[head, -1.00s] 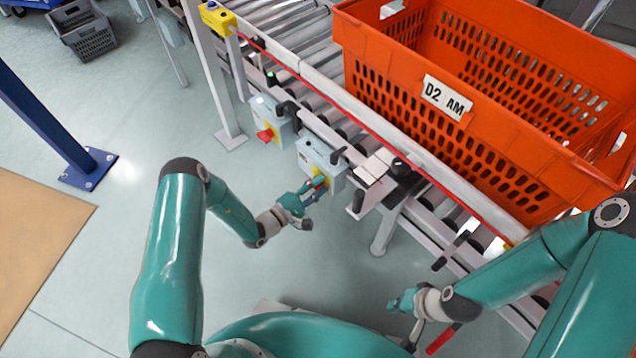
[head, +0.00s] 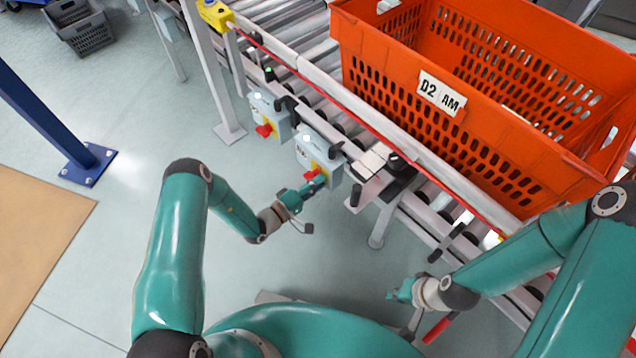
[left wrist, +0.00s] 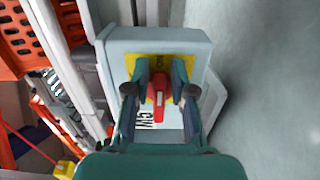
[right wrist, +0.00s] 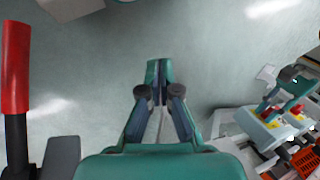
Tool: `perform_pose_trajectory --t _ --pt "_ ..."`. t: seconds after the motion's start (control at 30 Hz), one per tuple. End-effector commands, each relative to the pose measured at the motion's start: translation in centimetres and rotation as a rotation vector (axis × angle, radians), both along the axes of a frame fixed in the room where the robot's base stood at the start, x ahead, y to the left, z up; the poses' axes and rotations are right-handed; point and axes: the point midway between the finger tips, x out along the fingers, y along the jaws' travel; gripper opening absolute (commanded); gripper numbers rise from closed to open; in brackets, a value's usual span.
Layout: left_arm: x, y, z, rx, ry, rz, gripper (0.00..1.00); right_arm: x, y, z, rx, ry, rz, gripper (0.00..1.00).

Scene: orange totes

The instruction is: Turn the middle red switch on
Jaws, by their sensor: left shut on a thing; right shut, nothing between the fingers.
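A grey switch box (head: 317,152) with a yellow plate hangs on the side of the conveyor. Its red switch (head: 311,175) also shows in the left wrist view (left wrist: 159,90), pointing along the picture between the two fingers. My left gripper (head: 314,187) is shut on this red switch, with a finger on each side of it. A second box with a red switch (head: 263,131) hangs further left, apart from my gripper. My right gripper (head: 398,294) is shut and empty, low in front of the conveyor; its closed fingers show in the right wrist view (right wrist: 159,75).
A large orange tote (head: 400,103) labelled D2 AM stands on the roller conveyor (head: 305,55). A black-handled bracket (head: 372,170) sticks out just right of the held switch's box. A red lever handle (right wrist: 15,65) is near my right gripper. Open floor lies to the left.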

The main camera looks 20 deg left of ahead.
Motion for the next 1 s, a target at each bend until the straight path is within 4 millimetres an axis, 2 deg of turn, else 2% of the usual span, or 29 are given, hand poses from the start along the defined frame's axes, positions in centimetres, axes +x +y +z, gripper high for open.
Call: perform_pose_trajectory --t 0.03,0.13,0.17,0.23,0.77,1.0 --pt "0.4 0.9 -0.2 0.007 0.003 0.024 0.0 0.0 0.0 -0.1 0.0 0.0 0.0 0.0" --pt "0.5 0.9 -0.2 0.008 0.003 0.024 0.0 0.0 0.0 -0.1 0.0 0.0 0.0 0.0" --pt "0.5 0.9 -0.2 0.008 0.003 0.024 0.25 0.0 0.0 -0.1 0.0 0.0 0.0 0.0" --pt "0.5 0.9 -0.2 0.006 0.003 0.025 0.37 0.0 0.0 -0.1 0.0 0.0 0.0 0.0" --pt "0.0 0.7 0.0 0.001 0.002 0.016 0.38 0.0 0.0 0.0 0.0 0.0 0.0 0.0" --pt "-2.6 2.4 -0.1 0.001 0.005 0.019 0.38 0.0 0.0 0.0 0.0 0.0 0.0 0.0"
